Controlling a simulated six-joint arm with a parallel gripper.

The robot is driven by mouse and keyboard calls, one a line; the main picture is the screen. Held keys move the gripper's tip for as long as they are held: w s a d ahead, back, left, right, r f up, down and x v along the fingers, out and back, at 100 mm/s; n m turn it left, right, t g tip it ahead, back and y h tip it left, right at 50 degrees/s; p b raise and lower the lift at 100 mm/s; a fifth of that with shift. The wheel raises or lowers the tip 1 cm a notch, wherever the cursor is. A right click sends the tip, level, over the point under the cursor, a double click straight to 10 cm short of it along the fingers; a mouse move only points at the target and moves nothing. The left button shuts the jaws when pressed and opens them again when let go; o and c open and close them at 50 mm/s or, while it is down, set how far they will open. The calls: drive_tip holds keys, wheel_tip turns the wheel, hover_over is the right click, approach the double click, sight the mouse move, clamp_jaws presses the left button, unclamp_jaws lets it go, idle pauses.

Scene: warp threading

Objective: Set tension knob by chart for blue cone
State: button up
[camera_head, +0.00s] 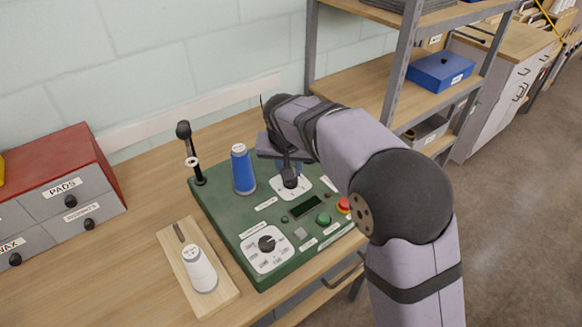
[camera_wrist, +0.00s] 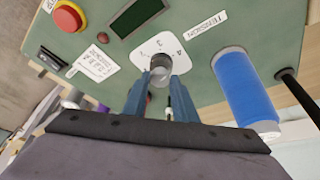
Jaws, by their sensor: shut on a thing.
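The blue cone (camera_head: 243,172) stands upright at the back left of the green panel (camera_head: 225,215); it also shows at right in the wrist view (camera_wrist: 243,88). My gripper (camera_head: 289,177) reaches down to the tension knob (camera_wrist: 159,70), which sits on a white dial plate (camera_wrist: 180,46) next to a TENSION label (camera_wrist: 205,31). The two fingers are closed on the knob's sides. The fingers and wrist hide part of the dial, and the knob's setting cannot be told. A small printed card (camera_wrist: 88,66) lies beside the dial; its text is too small to read.
A second black knob (camera_head: 266,244) on a white dial is at the panel's front. A dark display (camera_head: 306,206), green button (camera_head: 323,219) and red button (camera_head: 344,204) are close by. A black-topped post (camera_head: 188,150) rises behind.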

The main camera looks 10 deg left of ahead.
drive_tip(key=shift+a+m+h, duration=0.15)
drive_tip(key=shift+m+h, duration=0.35)
drive_tip(key=shift+m, duration=0.8)
drive_tip(key=o, duration=1)
drive_tip(key=shift+o, duration=0.2)
drive_tip(key=shift+r, duration=0.15)
drive_tip(key=b+v, duration=0.1)
drive_tip(key=v, duration=0.6)
drive_tip(key=shift+b, duration=0.3)
drive_tip(key=shift+r, duration=0.1)
